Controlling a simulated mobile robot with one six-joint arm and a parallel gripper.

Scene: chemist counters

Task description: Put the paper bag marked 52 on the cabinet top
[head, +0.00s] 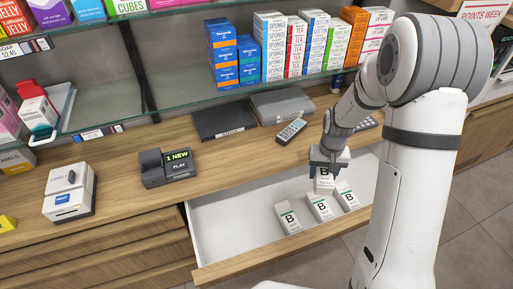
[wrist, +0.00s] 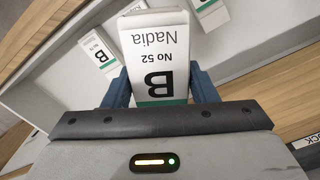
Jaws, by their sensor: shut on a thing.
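The white paper bag marked "B", "No 52" and "Nadia" (wrist: 158,55) is between my gripper's blue fingers in the wrist view, its print upside down. In the head view the same bag (head: 324,184) hangs under my gripper (head: 326,172), at the open drawer (head: 236,205). My gripper is shut on it. I cannot tell whether the bag touches the drawer floor. The wooden cabinet top (head: 118,158) lies behind and to the left of the drawer.
Three similar bags lie in the drawer: left (head: 287,217), middle (head: 319,207) and right (head: 346,196). On the top stand a display box (head: 167,168), a white device (head: 70,192), a dark flat box (head: 223,120) and a remote (head: 291,131). Glass shelves hang above.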

